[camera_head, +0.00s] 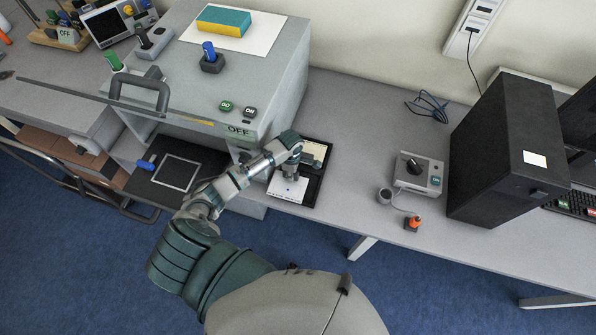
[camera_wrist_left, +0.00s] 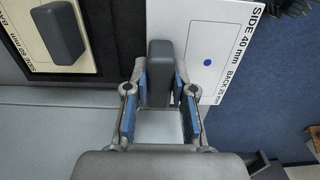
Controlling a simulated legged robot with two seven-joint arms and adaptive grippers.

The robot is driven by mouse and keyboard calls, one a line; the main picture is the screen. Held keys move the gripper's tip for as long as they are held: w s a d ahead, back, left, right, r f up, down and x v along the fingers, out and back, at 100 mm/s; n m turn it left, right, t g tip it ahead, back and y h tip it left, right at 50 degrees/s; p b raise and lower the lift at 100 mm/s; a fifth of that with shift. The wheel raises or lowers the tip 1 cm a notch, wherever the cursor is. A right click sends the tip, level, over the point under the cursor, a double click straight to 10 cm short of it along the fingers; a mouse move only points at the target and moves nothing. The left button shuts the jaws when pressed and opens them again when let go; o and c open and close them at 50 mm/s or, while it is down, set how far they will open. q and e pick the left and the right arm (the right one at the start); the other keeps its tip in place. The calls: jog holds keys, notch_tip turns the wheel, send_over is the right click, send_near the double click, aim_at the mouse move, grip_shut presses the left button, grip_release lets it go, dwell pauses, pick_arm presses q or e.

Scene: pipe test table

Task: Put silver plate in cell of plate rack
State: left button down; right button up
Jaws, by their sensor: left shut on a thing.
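The silver plate (camera_head: 289,189), pale with a blue dot, is at the near half of the black plate rack (camera_head: 314,188). It also shows in the left wrist view (camera_wrist_left: 212,35), with printed lettering and a grey block handle (camera_wrist_left: 160,72). My left gripper (camera_head: 288,176) points down over the plate and is shut on this handle, between its blue pads in the left wrist view (camera_wrist_left: 160,105). A beige plate (camera_head: 312,152) with its own grey handle (camera_wrist_left: 61,35) is in the far half of the rack. I cannot tell whether the silver plate is fully seated. My right gripper is not in view.
A grey machine cabinet (camera_head: 205,100) with an open black drawer (camera_head: 150,190) stands left of the rack. To the right are a joystick box (camera_head: 418,175), an orange-topped knob (camera_head: 412,223) and a black computer tower (camera_head: 500,150). The table between rack and joystick is clear.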

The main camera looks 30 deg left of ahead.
pick_arm(q)
jog(key=w+d, duration=0.2)
jog(key=w, duration=0.1)
jog(key=w+d, duration=0.1)
jog(key=shift+w+r, duration=0.2)
jog(key=shift+w, duration=0.05)
jog(key=f, duration=0.3)
jog(key=shift+s+a+f+b, duration=0.15)
jog(key=shift+a+f+b, duration=0.15)
jog(key=shift+a+b, duration=0.1)
jog(key=shift+a+f, duration=0.2)
jog(key=shift+a, duration=0.3)
jog(key=c, duration=1.2)
grip_release()
jog(key=shift+a, duration=0.1)
jog(key=shift+o, duration=1.1)
jog(key=shift+d, duration=0.4)
jog(key=shift+d+r, duration=0.35)
notch_tip(320, 180, up, 3)
jog(key=shift+f+p, duration=0.2)
jog(key=shift+p, duration=0.1)
notch_tip(320, 180, up, 9)
jog(key=shift+a+p, duration=0.2)
jog(key=shift+p, duration=0.1)
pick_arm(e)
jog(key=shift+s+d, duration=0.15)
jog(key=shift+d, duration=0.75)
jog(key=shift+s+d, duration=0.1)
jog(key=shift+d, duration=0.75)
